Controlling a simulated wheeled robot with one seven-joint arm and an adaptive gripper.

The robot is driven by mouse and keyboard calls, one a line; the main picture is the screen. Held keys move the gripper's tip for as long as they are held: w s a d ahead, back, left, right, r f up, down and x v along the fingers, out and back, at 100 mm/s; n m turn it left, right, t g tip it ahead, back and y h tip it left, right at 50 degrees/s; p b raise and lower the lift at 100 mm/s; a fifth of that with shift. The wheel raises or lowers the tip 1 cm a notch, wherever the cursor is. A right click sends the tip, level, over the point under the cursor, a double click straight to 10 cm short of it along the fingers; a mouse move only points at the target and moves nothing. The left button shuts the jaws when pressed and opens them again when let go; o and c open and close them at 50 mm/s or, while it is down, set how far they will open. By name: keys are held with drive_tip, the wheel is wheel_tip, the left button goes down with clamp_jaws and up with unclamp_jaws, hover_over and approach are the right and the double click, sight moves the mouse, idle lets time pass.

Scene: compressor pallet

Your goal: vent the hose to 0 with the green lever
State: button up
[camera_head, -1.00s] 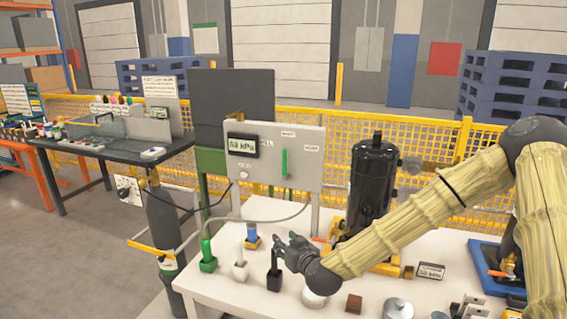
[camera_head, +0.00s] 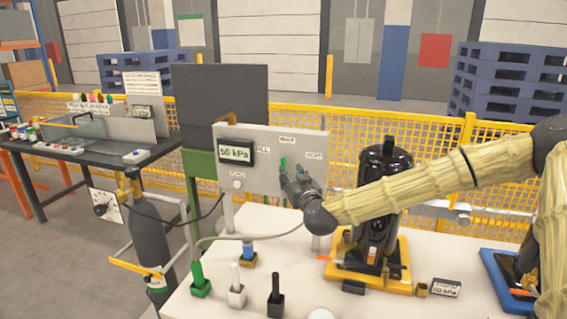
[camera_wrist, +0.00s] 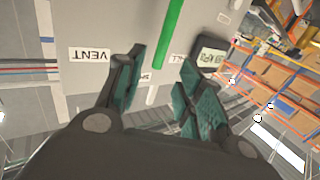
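The grey control panel (camera_head: 262,185) stands at the back left of the table. Its display (camera_head: 235,152) reads 50 kPa. The green lever (camera_head: 283,163) stands upright on the panel, with a FILL label to its left and a VENT label (camera_head: 313,155) to its right. My gripper (camera_head: 292,176) is in front of the lever and hides its lower part. In the wrist view my gripper (camera_wrist: 160,85) is open and empty, and the green lever (camera_wrist: 168,35) shows beyond the fingertips, apart from them. A grey hose (camera_head: 245,238) curves below the panel.
A black compressor (camera_head: 383,175) on a yellow base stands right of the panel, behind my forearm. Green, white and black-handled pieces stand along the table's front left. A grey cylinder (camera_head: 151,240) stands left of the table.

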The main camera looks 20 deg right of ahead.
sight(284, 164)
drive_tip(key=w+p, duration=0.2)
drive_tip(key=w, duration=0.7)
drive_tip(key=shift+f, duration=0.1)
clamp_jaws()
